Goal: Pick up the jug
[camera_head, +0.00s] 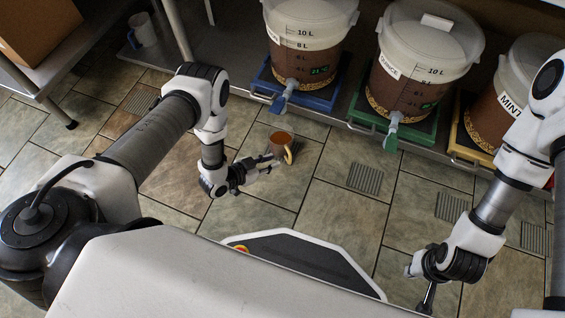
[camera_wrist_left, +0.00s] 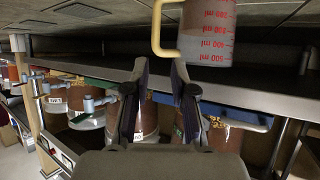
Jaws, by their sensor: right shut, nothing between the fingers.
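The jug (camera_head: 279,144), brown-filled with a pale yellow handle (camera_head: 289,154), shows over the tiled floor in the head view, in front of the bucket shelf. In the left wrist view the jug (camera_wrist_left: 208,35) appears upside down at the top, with red ml marks, partly cut off. I cannot tell what supports it. My left gripper (camera_head: 271,163) is beside the jug on its near side; its fingers (camera_wrist_left: 162,70) are apart, with the handle just beyond the tips and nothing clearly between them. My right gripper (camera_head: 427,298) is shut and empty at lower right, far from the jug.
Lidded buckets with taps stand on a blue tray (camera_head: 318,101), a green tray (camera_head: 418,135) and a yellow tray (camera_head: 464,148) along the low shelf. Tiled floor (camera_head: 335,215) is clear.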

